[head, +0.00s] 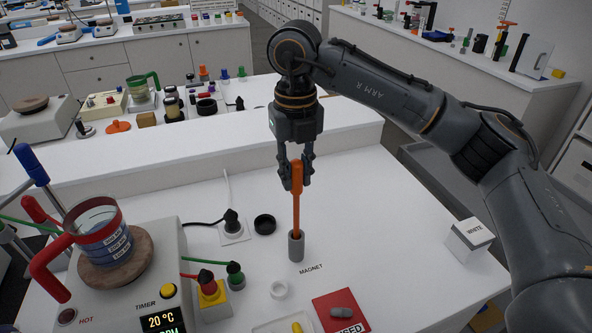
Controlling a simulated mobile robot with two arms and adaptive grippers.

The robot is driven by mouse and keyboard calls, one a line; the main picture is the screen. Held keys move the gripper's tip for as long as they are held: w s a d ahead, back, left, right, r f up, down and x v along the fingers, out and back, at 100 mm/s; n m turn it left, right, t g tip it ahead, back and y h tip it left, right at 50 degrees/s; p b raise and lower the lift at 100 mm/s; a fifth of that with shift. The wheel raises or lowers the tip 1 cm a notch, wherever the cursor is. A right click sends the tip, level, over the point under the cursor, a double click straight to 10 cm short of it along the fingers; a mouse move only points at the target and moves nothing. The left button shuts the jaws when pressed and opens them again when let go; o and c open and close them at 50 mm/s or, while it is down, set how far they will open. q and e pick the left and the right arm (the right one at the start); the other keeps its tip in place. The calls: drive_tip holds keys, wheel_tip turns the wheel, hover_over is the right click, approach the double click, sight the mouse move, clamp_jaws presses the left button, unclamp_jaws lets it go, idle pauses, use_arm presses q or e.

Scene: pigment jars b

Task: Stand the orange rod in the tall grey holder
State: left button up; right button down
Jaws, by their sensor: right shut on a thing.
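The orange rod (296,205) is upright, wide at the top and thinner below. My right gripper (296,182) is shut on its upper part, with one finger on each side. The tall grey holder (296,247) stands on the white bench beside the MAGNET label, directly below the gripper. The rod's lower end meets the holder's top opening and its tip is not visible. I cannot tell how deep it sits. My left gripper is not in view.
A black ring (265,224) and a black plug (232,222) are left of the holder. A hotplate (130,283) with a beaker stands left. A white box (468,240) is right; bench between is clear.

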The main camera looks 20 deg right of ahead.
drive_tip(key=shift+f+b, duration=0.8)
drive_tip(key=shift+f, duration=0.3)
drive_tip(key=c, duration=1.1)
unclamp_jaws()
drive_tip(key=shift+r, duration=0.2)
wheel_tip(320, 180, up, 12)
drive_tip(key=shift+f, duration=0.2)
